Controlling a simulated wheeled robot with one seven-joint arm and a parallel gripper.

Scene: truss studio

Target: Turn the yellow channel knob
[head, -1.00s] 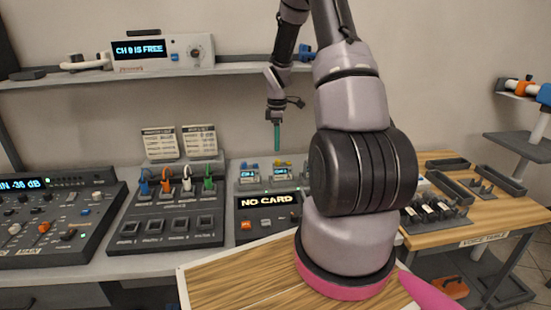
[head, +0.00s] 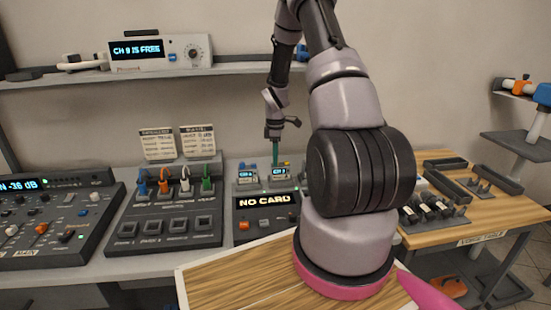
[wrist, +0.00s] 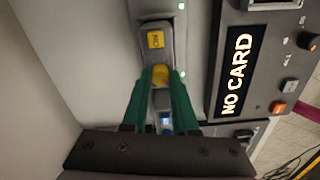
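The yellow channel knob (wrist: 161,75) shows in the wrist view between the green fingertips of my gripper (wrist: 161,72). The fingers are apart, one on each side of the knob, with very little gap; contact is not clear. Beside the knob is a small grey unit with a yellow label (wrist: 156,40). In the head view my gripper (head: 275,163) points down at the back of the right small display unit (head: 280,174). A bit of yellow (head: 284,164) shows there beside the fingertips.
The NO CARD panel (head: 265,201) lies in front of the small units. A rack with coloured plugs (head: 180,187) stands to the left. The shelf display (head: 138,48) reads CH 9 IS FREE.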

